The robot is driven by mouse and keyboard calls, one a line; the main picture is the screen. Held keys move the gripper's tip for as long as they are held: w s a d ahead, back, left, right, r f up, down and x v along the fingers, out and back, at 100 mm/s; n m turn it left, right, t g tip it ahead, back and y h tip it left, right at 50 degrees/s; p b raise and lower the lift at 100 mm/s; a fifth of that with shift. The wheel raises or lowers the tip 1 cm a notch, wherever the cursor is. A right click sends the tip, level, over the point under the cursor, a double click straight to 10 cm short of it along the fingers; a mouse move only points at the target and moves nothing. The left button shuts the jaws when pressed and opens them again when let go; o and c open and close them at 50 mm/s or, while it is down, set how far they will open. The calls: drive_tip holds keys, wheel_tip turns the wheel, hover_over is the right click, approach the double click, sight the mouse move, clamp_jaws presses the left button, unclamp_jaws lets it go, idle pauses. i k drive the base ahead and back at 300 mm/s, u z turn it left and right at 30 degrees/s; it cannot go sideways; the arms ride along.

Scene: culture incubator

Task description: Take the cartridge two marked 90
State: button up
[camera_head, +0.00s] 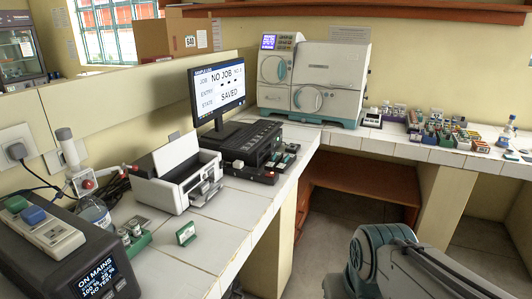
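Several small cartridge-like blocks show, but I cannot read a 90 on any of them. One green and white block (186,233) stands alone on the tiled bench in front of the printer. A small green holder (138,243) with pale blocks is to its left. A large group of coloured blocks (436,133) stands on the far right bench. A few more green and white blocks (285,158) are beside the monitor's black base unit. My gripper is not in view; only part of my arm shows at the bottom right.
A monitor (217,89) reads NO JOB and SAVED. A white printer (178,175), a large grey machine (315,80) and a dark box (100,278) reading ON MAINS stand on the L-shaped bench. A brown shelf (360,185) sits under the corner. Floor in front is open.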

sight(277, 157)
drive_tip(key=u, duration=0.1)
drive_tip(key=i, duration=1)
drive_tip(key=u, duration=0.1)
